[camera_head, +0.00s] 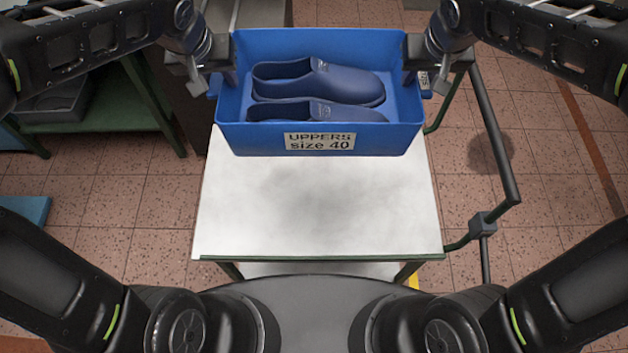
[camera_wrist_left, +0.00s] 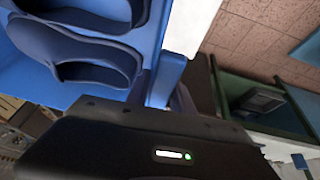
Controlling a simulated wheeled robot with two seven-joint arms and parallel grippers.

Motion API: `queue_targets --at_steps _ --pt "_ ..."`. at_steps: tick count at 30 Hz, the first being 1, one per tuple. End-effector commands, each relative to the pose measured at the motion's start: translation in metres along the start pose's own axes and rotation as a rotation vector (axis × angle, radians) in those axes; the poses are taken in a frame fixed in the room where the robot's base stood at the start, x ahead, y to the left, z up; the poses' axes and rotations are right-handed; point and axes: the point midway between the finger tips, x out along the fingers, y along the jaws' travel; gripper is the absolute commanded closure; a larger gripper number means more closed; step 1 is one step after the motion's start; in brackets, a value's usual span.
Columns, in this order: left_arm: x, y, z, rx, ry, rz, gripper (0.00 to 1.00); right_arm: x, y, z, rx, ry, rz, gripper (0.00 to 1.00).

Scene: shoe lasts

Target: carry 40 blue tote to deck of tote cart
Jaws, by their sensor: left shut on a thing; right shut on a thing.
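The blue tote (camera_head: 400,139), labelled "UPPERS size 40", holds a pair of dark blue clog-like uppers (camera_head: 320,82). It is over the far part of the white deck of the tote cart (camera_head: 310,215); I cannot tell whether it touches the deck. My left gripper (camera_head: 214,78) is shut on the tote's left side, and my right gripper (camera_head: 425,80) is shut on its right side. In the left wrist view the tote's wall (camera_wrist_left: 146,55) and handle lip (camera_wrist_left: 168,78) show beside the gripper, with the uppers (camera_wrist_left: 95,50) inside.
The cart's dark handle bar (camera_head: 497,150) rises on the right side. A green-framed bench (camera_head: 100,122) with a dark bin (camera_head: 58,100) stands at the left. A blue object (camera_head: 24,209) is at the left edge. The near part of the deck is bare.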

Motion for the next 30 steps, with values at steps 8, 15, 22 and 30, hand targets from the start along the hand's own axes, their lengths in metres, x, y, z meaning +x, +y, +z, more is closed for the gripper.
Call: queue_targets --at_steps 8,15,22,30 --pt "0.0 0.003 -0.001 0.003 0.005 0.004 1.0 0.001 -0.002 0.0 -0.005 0.001 -0.002 1.0" --pt "0.015 0.002 0.005 0.003 0.005 0.004 1.0 0.016 -0.002 0.007 -0.005 0.0 -0.002 1.0" --pt "0.047 -0.001 0.019 0.003 0.005 0.004 1.0 0.048 -0.002 0.02 -0.005 0.0 -0.002 1.0" --pt "0.09 -0.004 0.036 0.003 0.005 0.004 1.0 0.091 -0.002 0.038 -0.005 0.001 -0.002 1.0"
